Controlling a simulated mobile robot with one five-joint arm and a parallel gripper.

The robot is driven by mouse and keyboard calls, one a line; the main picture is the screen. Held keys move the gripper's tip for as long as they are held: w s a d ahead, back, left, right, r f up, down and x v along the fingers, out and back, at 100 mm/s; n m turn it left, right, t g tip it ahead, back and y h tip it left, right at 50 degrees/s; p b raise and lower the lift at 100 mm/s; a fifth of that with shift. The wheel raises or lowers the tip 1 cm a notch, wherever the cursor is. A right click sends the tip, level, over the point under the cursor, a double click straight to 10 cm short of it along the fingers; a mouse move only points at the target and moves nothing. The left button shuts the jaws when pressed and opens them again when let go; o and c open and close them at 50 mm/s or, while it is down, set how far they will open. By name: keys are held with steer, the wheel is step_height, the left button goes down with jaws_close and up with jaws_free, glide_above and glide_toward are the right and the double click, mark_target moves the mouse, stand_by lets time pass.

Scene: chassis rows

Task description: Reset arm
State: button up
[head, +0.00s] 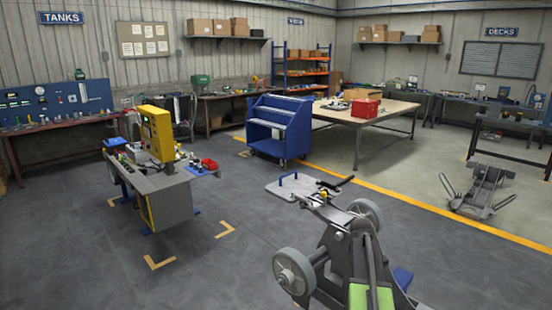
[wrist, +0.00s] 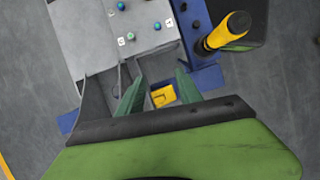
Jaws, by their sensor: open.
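My gripper (wrist: 160,90) shows in the wrist view with its two green fingers apart. No object is held between the fingertips. A small yellow part (wrist: 163,97) shows in the gap between them, beyond the fingers; I cannot tell how far below it lies. A grey panel (wrist: 95,30) with small coloured buttons or lamps lies past the fingertips. A yellow cylinder with a black end (wrist: 222,33) is at the upper right, next to a blue bracket (wrist: 195,40). I cannot make out my gripper in the head view.
A grey bench with a yellow cabinet (head: 157,135) stands at left. A wheeled grey chassis (head: 345,245) fills the lower centre. A blue cart (head: 280,128) and a wooden-topped table (head: 365,112) stand behind. Grey floor (head: 225,275) is open between bench and chassis.

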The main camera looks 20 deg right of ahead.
steer(key=w+a+n+t, duration=0.1)
steer(key=w+a, duration=0.3)
steer(key=a, duration=0.7)
steer(key=w+a+n, duration=0.2)
steer(key=w+a, duration=0.2)
steer(key=a, duration=0.7)
steer(key=a+m+t, duration=0.1)
steer(key=a+m, duration=0.2)
steer(key=a, duration=0.6)
steer(key=s+a+f+m+t+y, duration=0.1)
steer(key=a+m+t, duration=0.1)
steer(key=a, duration=0.7)
steer(key=shift+s+a+f+m, duration=0.2)
steer(key=shift+a+f+m, duration=0.15)
steer(key=shift+m, duration=0.15)
steer(key=shift+r, duration=0.1)
steer(key=shift+c, duration=0.5)
steer(key=shift+d, duration=0.1)
